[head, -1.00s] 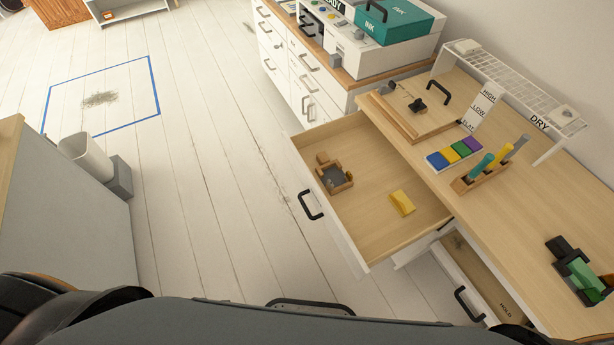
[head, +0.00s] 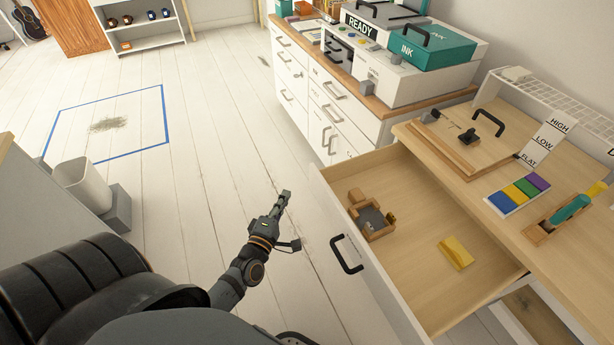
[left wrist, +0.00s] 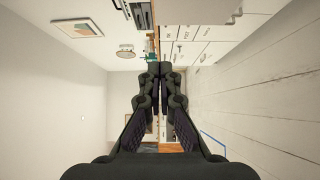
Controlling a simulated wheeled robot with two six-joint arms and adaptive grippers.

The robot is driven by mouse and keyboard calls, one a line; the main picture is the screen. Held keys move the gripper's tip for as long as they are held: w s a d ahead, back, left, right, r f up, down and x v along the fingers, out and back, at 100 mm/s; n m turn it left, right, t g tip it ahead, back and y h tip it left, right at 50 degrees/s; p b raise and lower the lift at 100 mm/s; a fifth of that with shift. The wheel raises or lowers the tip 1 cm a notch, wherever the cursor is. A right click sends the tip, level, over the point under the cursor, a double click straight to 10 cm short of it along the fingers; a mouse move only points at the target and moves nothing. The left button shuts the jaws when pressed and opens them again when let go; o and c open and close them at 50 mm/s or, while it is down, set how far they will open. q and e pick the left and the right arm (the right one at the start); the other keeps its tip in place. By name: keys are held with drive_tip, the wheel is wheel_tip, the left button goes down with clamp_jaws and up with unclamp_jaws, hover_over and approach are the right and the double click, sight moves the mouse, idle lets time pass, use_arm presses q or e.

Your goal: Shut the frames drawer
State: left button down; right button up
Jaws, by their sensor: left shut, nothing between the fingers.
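The open drawer (head: 420,300) sticks out of the desk on the right in the head view, its white front facing left with a black handle (head: 347,254). I take it for the frames drawer; a label on its front is too small to read. Inside lie a small wooden frame-like piece (head: 371,219) and a yellow block (head: 456,252). My left gripper (head: 285,197) is shut and empty, in front of the drawer front and apart from it, to the left of the handle. In the left wrist view its fingers (left wrist: 159,68) are together. My right gripper is not in view.
A second drawer (head: 535,318) stands open below, at the lower right. The desk top holds a hinged board (head: 470,140), colour blocks (head: 517,194) and a wooden holder (head: 560,222). A white cabinet (head: 320,100) stands behind.

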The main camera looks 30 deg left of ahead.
use_arm(q)
approach(310, 168)
drive_tip(key=w+a, duration=0.3)
drive_tip(key=w+d, duration=0.2)
drive_tip(key=shift+w+d+r, duration=0.15)
drive_tip(key=shift+w, duration=0.2)
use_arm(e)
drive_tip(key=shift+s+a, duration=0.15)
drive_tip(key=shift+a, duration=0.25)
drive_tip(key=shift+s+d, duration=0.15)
use_arm(q)
drive_tip(key=shift+w+d, duration=0.1)
